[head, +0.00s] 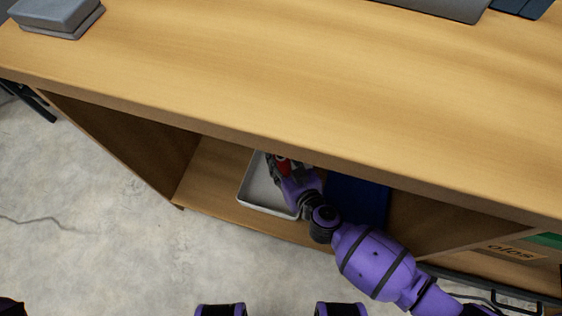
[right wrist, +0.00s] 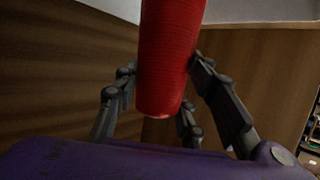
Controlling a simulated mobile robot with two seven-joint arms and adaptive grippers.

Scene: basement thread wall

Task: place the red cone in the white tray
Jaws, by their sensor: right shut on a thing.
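The red cone (right wrist: 168,60) is a tapered red thread cone between the fingers of my right gripper (right wrist: 160,100). In the right wrist view the fingers close around it, and its upper end runs out of the frame. In the head view a bit of the red cone (head: 283,166) shows at my right gripper (head: 285,172), under the table's front edge. The white tray (head: 258,196) lies on the lower shelf, and my right gripper is over its right part. Part of the tray is hidden by the arm and the tabletop. My left gripper is not in view.
The wooden tabletop (head: 280,80) overhangs the shelf (head: 205,180), with a side panel at left. A dark blue flat thing (head: 357,200) is right of the tray, beside my forearm. A labelled box (head: 512,252) is farther right. Grey blocks (head: 60,15) sit on the tabletop.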

